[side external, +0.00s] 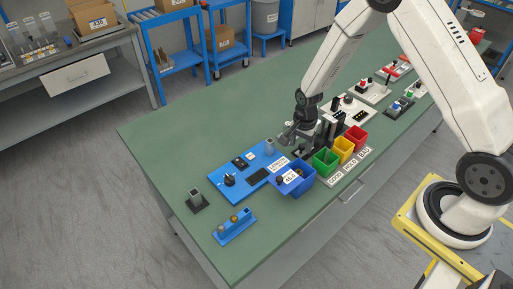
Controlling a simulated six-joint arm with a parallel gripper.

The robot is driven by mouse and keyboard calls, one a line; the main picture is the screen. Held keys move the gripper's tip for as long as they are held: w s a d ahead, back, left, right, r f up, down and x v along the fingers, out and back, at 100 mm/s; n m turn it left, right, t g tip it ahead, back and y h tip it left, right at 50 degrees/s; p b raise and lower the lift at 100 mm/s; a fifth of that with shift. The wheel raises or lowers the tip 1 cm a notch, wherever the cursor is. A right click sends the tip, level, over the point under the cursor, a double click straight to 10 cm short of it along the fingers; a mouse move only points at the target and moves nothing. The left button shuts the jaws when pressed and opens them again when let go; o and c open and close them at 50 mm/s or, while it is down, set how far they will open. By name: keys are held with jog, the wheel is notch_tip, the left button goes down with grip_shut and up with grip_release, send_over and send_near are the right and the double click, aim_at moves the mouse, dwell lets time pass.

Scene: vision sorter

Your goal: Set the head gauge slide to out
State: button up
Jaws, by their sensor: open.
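My gripper (289,136) is open, low over the green table near the right end of the blue panel and beside some upright black fixtures (329,128). The blue panel (222,188) carries a black knob, small switches, a dark rectangle and a grey cylinder (269,147). I cannot tell which part is the head gauge slide, or its position. The parts are small here, and my gripper and wrist cover some of the area by the black fixtures. I see nothing held between the fingers.
Blue (304,181), green (325,162), yellow (343,149) and red (356,137) bins stand close in front of the fixtures. A grey block on a black base (198,200) and a blue holder (235,229) sit at the near left. The table's left part (165,145) is clear.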

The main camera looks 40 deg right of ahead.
aim_at(301, 146)
jog(key=shift+r, duration=0.1)
jog(key=shift+r, duration=3.8)
jog(key=shift+r, duration=0.15)
jog(key=s+a+r+n+t, duration=0.1)
jog(key=s+a+r+n, duration=0.1)
jog(key=s+r+n, duration=0.2)
jog(key=s+a+r+n+t, duration=0.1)
jog(key=s+a+r+n, duration=0.2)
jog(key=s+n, duration=0.6)
notch_tip(301, 146, up, 2)
jog(key=shift+a+r+n+t, duration=0.2)
jog(key=shift+a+n+t, duration=0.15)
jog(key=shift+n, duration=0.65)
